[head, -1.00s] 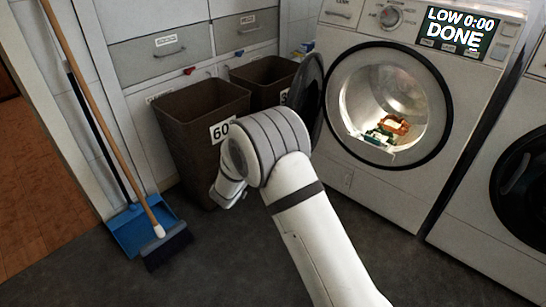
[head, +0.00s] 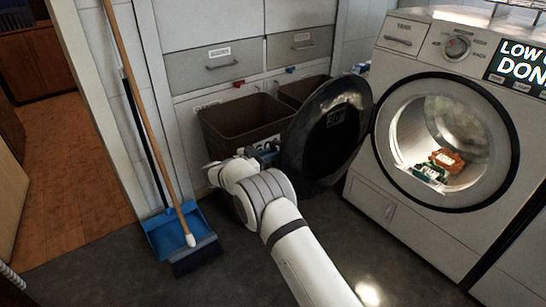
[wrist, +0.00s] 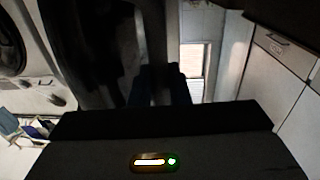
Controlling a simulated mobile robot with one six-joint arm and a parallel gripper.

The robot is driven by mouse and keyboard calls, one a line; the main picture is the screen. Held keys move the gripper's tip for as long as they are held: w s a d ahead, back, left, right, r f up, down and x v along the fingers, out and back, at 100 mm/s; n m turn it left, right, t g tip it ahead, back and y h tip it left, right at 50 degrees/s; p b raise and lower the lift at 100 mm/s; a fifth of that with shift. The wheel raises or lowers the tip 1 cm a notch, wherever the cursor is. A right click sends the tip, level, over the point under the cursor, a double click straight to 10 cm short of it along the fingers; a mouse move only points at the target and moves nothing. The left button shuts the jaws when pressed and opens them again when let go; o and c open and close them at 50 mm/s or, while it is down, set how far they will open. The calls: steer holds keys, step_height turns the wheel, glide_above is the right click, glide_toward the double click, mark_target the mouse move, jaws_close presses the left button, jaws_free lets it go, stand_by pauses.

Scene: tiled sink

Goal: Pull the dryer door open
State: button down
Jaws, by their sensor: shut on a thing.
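The dryer (head: 440,140) stands at the right with its round opening uncovered. Orange and green items (head: 440,163) lie inside the drum. The dark round dryer door (head: 325,128) hangs open to the left of the opening, its broad face turned toward the head camera. My gripper (head: 266,152) is at the door's left edge and shut on it; the exact contact is hard to make out. In the wrist view the dark gripper fingers (wrist: 160,85) meet a dark shape beside the blurred door (wrist: 90,45).
Brown bins (head: 240,122) stand behind my gripper and the door, close to both. Grey drawers (head: 212,68) are above them. A broom (head: 160,130) and blue dustpan (head: 180,230) stand at the left. The dark floor (head: 110,270) in front is clear.

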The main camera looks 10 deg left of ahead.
steer(key=shift+w+d+r, duration=0.1)
steer(key=shift+w, duration=0.45)
steer(key=c, duration=1.6)
jaws_free()
steer(key=shift+w, duration=0.1)
steer(key=shift+o, duration=0.7)
steer(key=shift+a, duration=0.2)
